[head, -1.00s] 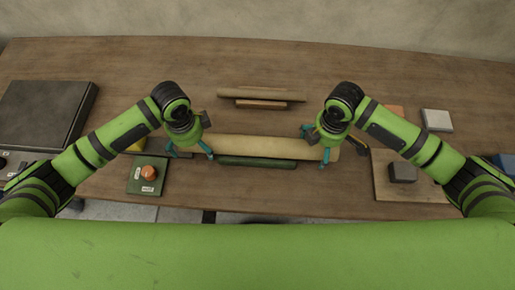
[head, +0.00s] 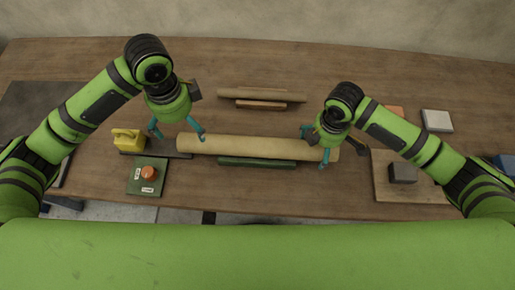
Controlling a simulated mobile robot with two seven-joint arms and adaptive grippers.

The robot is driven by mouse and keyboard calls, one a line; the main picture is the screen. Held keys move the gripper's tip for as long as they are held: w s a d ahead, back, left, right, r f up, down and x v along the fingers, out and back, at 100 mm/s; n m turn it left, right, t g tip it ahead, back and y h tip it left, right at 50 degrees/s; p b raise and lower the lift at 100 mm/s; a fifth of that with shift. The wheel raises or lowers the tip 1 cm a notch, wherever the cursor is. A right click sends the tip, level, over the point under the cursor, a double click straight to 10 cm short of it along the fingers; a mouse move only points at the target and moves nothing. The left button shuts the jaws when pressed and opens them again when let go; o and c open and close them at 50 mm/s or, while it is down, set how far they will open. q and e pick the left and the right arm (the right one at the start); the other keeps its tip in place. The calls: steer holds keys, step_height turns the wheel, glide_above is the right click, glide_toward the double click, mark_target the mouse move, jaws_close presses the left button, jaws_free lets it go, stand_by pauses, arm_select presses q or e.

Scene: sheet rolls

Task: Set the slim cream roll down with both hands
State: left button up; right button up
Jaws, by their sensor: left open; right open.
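The cream roll (head: 250,148) lies level in the middle of the table, along the green cradle (head: 257,162); the contact under it is hidden. My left gripper (head: 179,133) is open and empty, above and just off the roll's left end, its teal fingers spread. My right gripper (head: 314,147) is open at the roll's right end, one finger on the far side and one on the near side. I cannot tell whether its fingers touch the roll.
A thinner tan roll (head: 280,95) lies behind on a brown cradle (head: 260,104). At left are a yellow object (head: 128,140), a green box with an orange button (head: 149,173) and a dark panel (head: 40,105). At right, a board (head: 415,192) bears a dark block (head: 402,173).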

step_height(320, 180, up, 12)
steer(key=shift+f, duration=0.1)
stand_by(0.8)
